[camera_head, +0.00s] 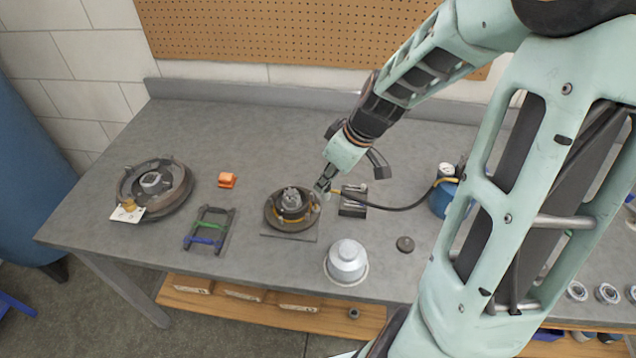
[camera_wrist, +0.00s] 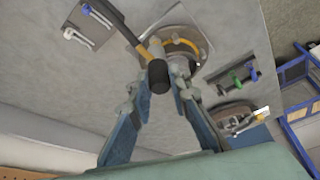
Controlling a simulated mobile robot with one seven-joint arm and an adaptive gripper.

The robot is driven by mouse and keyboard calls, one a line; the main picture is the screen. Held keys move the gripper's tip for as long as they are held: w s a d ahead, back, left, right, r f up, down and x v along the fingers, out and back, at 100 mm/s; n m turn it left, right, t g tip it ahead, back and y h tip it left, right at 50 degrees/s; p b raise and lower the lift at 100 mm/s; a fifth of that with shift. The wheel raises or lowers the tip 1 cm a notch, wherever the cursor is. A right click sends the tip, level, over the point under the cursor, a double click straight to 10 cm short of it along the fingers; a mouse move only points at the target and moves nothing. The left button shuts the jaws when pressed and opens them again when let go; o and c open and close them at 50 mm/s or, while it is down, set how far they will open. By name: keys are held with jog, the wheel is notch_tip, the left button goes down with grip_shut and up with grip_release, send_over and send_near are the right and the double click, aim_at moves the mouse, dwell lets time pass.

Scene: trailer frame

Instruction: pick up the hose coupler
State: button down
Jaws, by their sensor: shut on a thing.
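The hose coupler (camera_wrist: 157,75) shows in the wrist view as a short dark cylinder between my fingertips, at the end of a black hose. My gripper (camera_wrist: 157,88) is shut on it. In the head view my gripper (camera_head: 322,187) is low over the bench at the right edge of the hub with a yellow ring (camera_head: 291,205). The coupler is mostly hidden there by the fingers. The black hose (camera_head: 395,207) runs right from my gripper to a blue canister (camera_head: 441,197). I cannot tell whether the coupler touches the hub.
A drum-like disc (camera_head: 155,188) lies left on the grey bench (camera_head: 120,225). Pegboard (camera_head: 290,30) is behind.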

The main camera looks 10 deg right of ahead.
aim_at(330, 184)
jog(key=r, duration=0.1)
jog(key=s+d+r, duration=0.1)
jog(key=s+r, duration=0.1)
jog(key=shift+d, duration=0.3)
jog(key=s+d+r+p, duration=0.2)
jog(key=s+d+r, duration=0.2)
jog(key=s+r, duration=0.2)
jog(key=shift+s+d+r, duration=0.35)
jog(key=shift+s, duration=0.25)
jog(key=shift+f, duration=0.1)
